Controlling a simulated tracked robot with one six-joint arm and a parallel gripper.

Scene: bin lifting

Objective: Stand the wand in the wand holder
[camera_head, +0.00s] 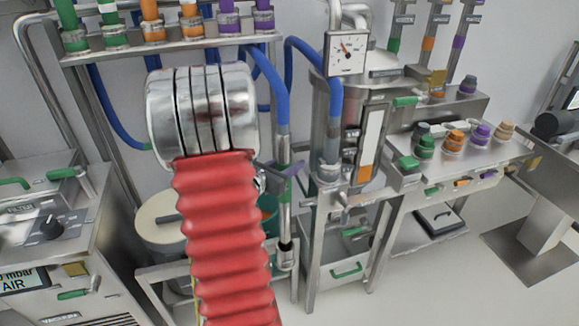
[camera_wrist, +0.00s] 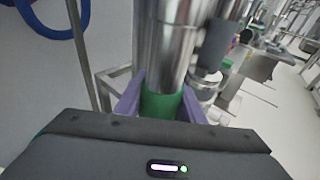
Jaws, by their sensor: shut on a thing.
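The wand (camera_head: 284,205) is a slim upright metal tube with a green band and a blue hose at its top, right of my red arm in the head view. In the wrist view the wand (camera_wrist: 166,45) is a wide shiny tube in front of my gripper (camera_wrist: 161,103). My gripper's purple fingers are closed on either side of the green band. In the head view my gripper (camera_head: 282,168) is mostly hidden behind my arm. I cannot tell for sure which fitting is the wand holder, or whether the wand's lower end touches anything.
A steel stand with a dial gauge (camera_head: 347,53) is close on the right of the wand. A bench with coloured caps (camera_head: 454,141) lies further right. A rail of coloured fittings (camera_head: 150,43) is at the upper left. Blue hoses (camera_head: 301,48) loop behind. Floor is clear at lower right.

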